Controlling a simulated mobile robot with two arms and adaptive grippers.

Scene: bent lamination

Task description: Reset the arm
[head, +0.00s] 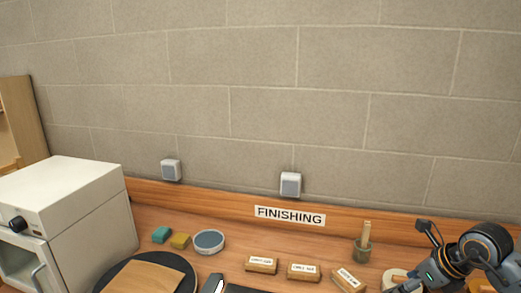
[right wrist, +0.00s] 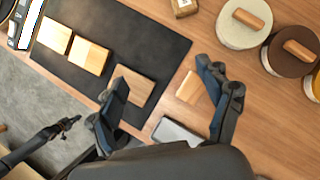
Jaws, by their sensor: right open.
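My right gripper (right wrist: 163,80) is open, with its two dark fingers spread wide and nothing between them. A pale wooden piece (right wrist: 190,88) lies on the table beyond the fingers, beside the right one. In the head view my right arm is at the lower right edge, with its fingers not clearly visible. In the right wrist view a dark, slim part (right wrist: 66,126) at the lower left may be my left gripper; its jaws are too small to read. The left arm does not show in the head view.
A black mat (right wrist: 165,45) carries several wooden pieces. Lidded round containers (right wrist: 243,24) stand at the upper right.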

